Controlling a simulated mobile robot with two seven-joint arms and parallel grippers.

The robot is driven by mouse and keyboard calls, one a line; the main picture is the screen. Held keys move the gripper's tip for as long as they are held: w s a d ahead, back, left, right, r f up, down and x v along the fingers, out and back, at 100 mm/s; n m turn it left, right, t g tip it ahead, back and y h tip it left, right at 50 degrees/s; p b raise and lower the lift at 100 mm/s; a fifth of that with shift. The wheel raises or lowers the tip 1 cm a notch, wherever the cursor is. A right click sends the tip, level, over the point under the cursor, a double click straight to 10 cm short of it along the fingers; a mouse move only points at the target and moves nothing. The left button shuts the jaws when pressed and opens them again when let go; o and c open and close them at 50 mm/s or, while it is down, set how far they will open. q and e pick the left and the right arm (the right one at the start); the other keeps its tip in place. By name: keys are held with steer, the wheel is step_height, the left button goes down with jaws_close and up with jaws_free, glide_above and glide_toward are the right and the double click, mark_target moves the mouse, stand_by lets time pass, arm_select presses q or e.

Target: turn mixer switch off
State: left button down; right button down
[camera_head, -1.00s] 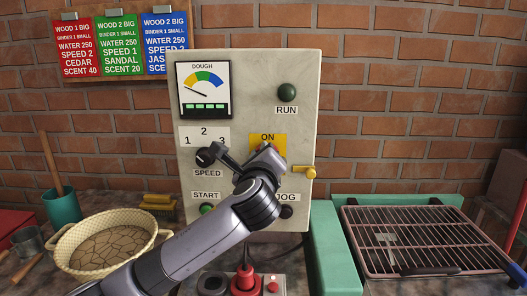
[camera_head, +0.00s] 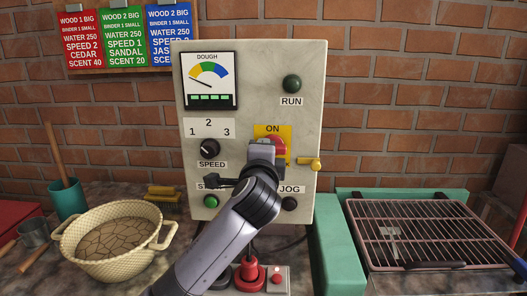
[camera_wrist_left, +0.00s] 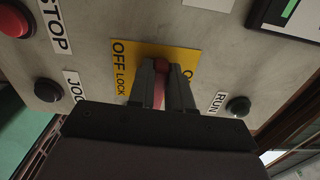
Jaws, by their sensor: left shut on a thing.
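The mixer control panel (camera_head: 255,120) stands upright in the head view. Its rotary switch has a red knob (camera_head: 278,146) on a yellow plate (camera_head: 285,131) marked ON. In the left wrist view the yellow plate (camera_wrist_left: 185,58) also reads OFF LOCK, with the red handle (camera_wrist_left: 159,92) between the fingers. My left gripper (camera_head: 266,149) is in front of the switch and shut on that handle; it also shows in the left wrist view (camera_wrist_left: 160,82). It hides part of the knob and the plate's lower part in the head view. My right gripper is not in view.
A dough basket (camera_head: 115,240) stands left; a rack (camera_head: 430,235) lies right.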

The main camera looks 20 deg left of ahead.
arm_select(q)
steer(key=shift+n, duration=0.4)
steer(key=c, duration=1)
jaws_free()
steer(key=shift+c, duration=0.2)
steer(key=v, duration=0.7)
steer(key=shift+b, duration=0.45)
steer(key=shift+s, duration=0.1)
